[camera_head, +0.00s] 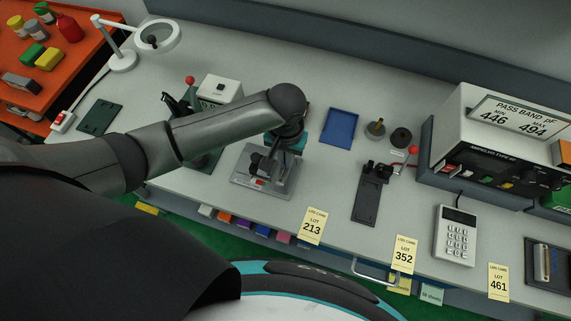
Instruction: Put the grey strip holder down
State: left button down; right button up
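My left arm comes in from the left, and its gripper (262,168) points down over a light grey plate-like fixture (281,187) on the bench. The fixture has a small red mark near its front. The wrist hides part of it, and I cannot tell whether this is the grey strip holder. The fingers are small and dark here, so their opening and any grip on the fixture cannot be made out. A dark grey long plate (366,207) with a black clamp at its far end lies to the right. My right gripper is not in view.
A blue tray (340,128) and two round pieces (400,138) are behind. Yellow lot cards (313,226) line the front edge. A keypad (455,236) and a meter box (494,135) stand right. A magnifier lamp (122,60) stands left. Bench between tray and dark plate is clear.

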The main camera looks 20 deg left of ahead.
pick_arm(q)
notch_tip(320, 180, down, 3)
jog(key=shift+f, duration=0.1)
jog(key=shift+f, duration=0.1)
jog(key=c, duration=1.1)
grip_release()
jog(key=shift+o, duration=0.2)
notch_tip(320, 180, up, 12)
jog(key=shift+r+p, duration=0.15)
jog(key=shift+p, duration=0.6)
jog(key=shift+s, duration=0.15)
